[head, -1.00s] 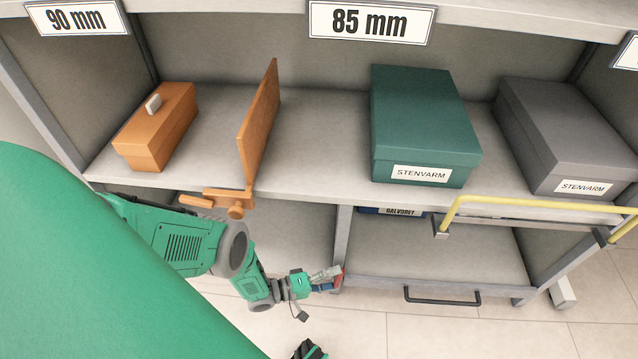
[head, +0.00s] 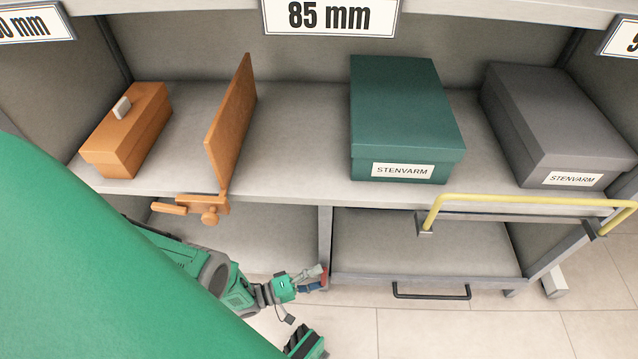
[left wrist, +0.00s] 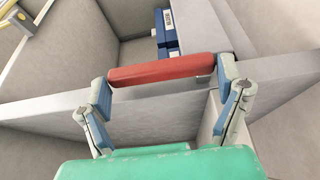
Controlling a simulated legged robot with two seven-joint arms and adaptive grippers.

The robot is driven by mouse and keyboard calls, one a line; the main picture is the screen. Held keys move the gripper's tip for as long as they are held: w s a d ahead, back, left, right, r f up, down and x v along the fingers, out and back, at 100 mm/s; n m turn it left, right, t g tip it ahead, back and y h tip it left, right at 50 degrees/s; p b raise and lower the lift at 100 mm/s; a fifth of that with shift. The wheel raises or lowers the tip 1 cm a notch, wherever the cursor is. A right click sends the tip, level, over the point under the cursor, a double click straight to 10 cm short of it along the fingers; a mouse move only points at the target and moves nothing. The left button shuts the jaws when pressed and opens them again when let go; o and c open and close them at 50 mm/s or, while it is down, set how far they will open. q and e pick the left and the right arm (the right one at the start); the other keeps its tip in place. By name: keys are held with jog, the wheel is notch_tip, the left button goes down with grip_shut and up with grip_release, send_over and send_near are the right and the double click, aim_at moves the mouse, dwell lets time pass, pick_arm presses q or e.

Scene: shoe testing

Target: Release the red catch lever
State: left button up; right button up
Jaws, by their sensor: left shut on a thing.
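The red catch lever (left wrist: 160,71) is a short red bar at the shelf edge in the left wrist view. In the head view only a small red bit of it (head: 324,272) shows, beside the post under the shelf. My left gripper (head: 316,280) is at the lever, low in front of the rack. In the left wrist view my left gripper (left wrist: 164,76) has a fingertip at each end of the bar and is shut on it.
An orange box (head: 128,135), an upright orange board (head: 230,120), a green shoe box (head: 405,110) and a grey shoe box (head: 555,120) stand on the shelf. A yellow rail (head: 530,202) and black handle (head: 430,294) are at right. Blue boxes (left wrist: 166,30) lie beyond the lever.

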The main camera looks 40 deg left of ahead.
pick_arm(q)
jog(key=o, duration=1.5)
jog(key=shift+s+f, duration=0.1)
jog(key=shift+f, duration=0.05)
jog(key=v, duration=1.2)
